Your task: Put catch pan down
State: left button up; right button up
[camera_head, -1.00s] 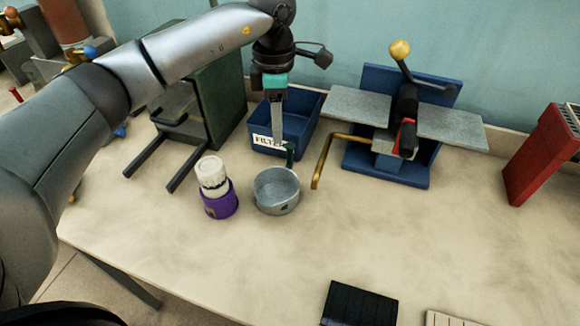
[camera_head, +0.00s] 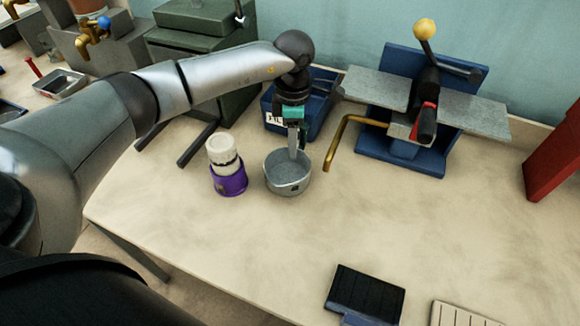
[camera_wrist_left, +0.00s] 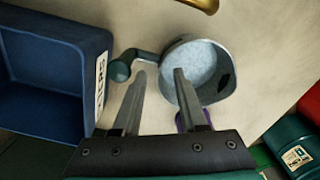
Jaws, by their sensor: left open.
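The catch pan (camera_head: 288,186) is a round grey metal pan standing upright on the bench, beside a purple and white container. My left gripper (camera_head: 298,150) is over the pan's back side, fingers pointing down, open and empty. In the left wrist view the pan (camera_wrist_left: 222,92) lies beyond the fingertips. Its short handle with a dark green knob (camera_wrist_left: 120,71) sticks out to the left, near the tips of my left gripper (camera_wrist_left: 160,73). In the head view the handle is mostly hidden by the gripper. My right gripper is in neither view.
A purple and white container (camera_head: 229,179) stands just left of the pan. A blue filter bin (camera_head: 322,118) is behind it. A brass pipe (camera_head: 334,148) from the blue stand (camera_head: 432,160) reaches close on the right. The bench (camera_head: 240,245) in front is clear.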

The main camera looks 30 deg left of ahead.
aim_at(291, 163)
pick_arm(q)
notch_tip(291, 163, down, 4)
jog(key=shift+s+r, duration=0.1)
jog(key=shift+s, duration=0.05)
jog(key=shift+c, duration=0.4)
grip_shut()
jog(key=shift+a, duration=0.1)
dwell(0.8)
